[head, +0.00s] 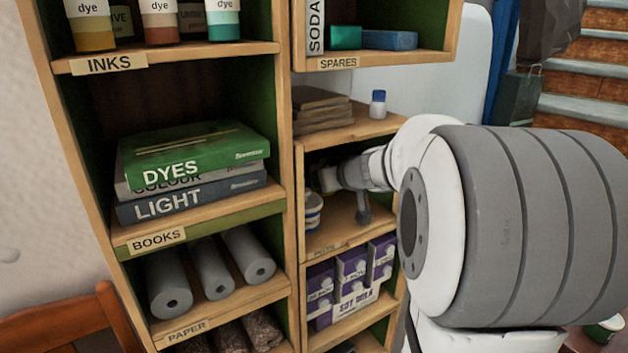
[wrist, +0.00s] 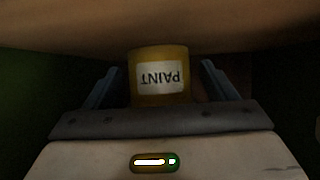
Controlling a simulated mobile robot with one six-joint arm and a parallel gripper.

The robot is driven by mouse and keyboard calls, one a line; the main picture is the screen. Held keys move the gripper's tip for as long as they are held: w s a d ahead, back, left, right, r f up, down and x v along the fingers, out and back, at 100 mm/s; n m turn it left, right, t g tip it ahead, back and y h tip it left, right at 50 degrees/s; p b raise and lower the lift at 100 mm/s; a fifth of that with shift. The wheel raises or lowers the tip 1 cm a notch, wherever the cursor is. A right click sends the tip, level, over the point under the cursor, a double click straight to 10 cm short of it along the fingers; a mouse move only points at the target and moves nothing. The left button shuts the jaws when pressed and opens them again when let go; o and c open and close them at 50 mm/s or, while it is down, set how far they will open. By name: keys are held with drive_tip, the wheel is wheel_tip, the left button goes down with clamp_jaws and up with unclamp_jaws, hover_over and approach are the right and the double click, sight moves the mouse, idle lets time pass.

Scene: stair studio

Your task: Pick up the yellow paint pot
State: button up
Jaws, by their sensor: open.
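The yellow paint pot (wrist: 150,93) shows in the wrist view, with a white PAINT label that appears upside down. It stands between the two fingers of my gripper (wrist: 161,67), which are apart, with a gap visible on each side. In the head view my gripper (head: 340,178) reaches into a right-hand shelf compartment. A small yellowish patch shows at its tip, too hidden to identify for sure.
A white and blue pot (head: 313,212) stands just below and left of my gripper. Compartment walls and the board above are close around it. Purple boxes (head: 350,272) fill the shelf below. Stacked brown material (head: 320,108) and a blue-capped bottle (head: 378,104) sit above.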

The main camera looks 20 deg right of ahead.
drive_tip(key=shift+c, duration=0.6)
drive_tip(key=c, duration=1)
drive_tip(key=shift+c, duration=0.6)
drive_tip(key=shift+r, duration=0.2)
